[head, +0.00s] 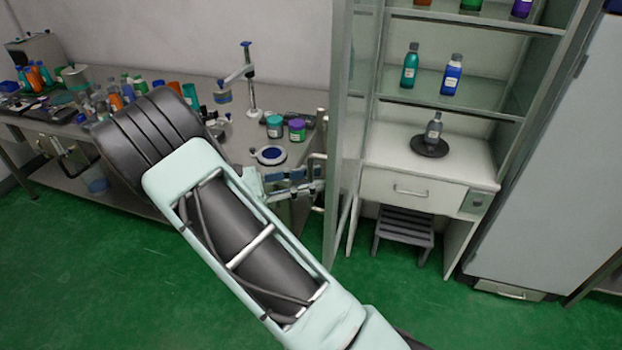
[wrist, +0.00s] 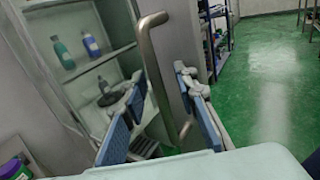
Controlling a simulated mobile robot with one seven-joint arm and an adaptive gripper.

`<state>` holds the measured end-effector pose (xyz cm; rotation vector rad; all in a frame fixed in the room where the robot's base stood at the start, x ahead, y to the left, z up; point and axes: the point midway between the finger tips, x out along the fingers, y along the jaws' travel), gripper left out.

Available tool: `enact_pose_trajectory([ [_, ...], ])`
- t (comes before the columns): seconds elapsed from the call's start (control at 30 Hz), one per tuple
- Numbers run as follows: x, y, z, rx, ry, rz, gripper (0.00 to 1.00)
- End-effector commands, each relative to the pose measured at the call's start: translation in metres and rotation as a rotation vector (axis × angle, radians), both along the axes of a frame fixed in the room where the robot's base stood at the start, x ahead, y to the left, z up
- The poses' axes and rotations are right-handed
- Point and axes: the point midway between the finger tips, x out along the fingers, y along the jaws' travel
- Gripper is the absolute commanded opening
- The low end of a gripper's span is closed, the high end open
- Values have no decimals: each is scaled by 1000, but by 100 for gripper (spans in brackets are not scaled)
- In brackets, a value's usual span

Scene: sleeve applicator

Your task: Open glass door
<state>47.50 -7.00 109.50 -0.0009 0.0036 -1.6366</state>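The glass door (head: 339,120) stands out from the left side of the cabinet, swung open and seen nearly edge-on in the head view. Its silver bar handle (head: 319,168) is on the left face. My gripper (head: 306,184) is at the handle, partly hidden behind my arm. In the wrist view the handle (wrist: 163,85) passes between the two blue-padded fingers of my gripper (wrist: 161,92). The fingers are apart, with a gap to the handle on each side. Whether any part touches it is unclear.
The cabinet shelves (head: 480,97) hold several bottles. A dark step stool (head: 404,232) stands under the cabinet drawer (head: 415,188). A cluttered workbench (head: 230,140) stands left of the door, close to my arm. Green floor (head: 90,290) is clear in front.

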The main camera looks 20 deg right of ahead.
Motion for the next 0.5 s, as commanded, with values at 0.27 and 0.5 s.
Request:
enact_pose_trajectory([
  [0.27,3,21,0,0,-1,5,27],
  [0.5,5,73,0,1,-1,3,27],
])
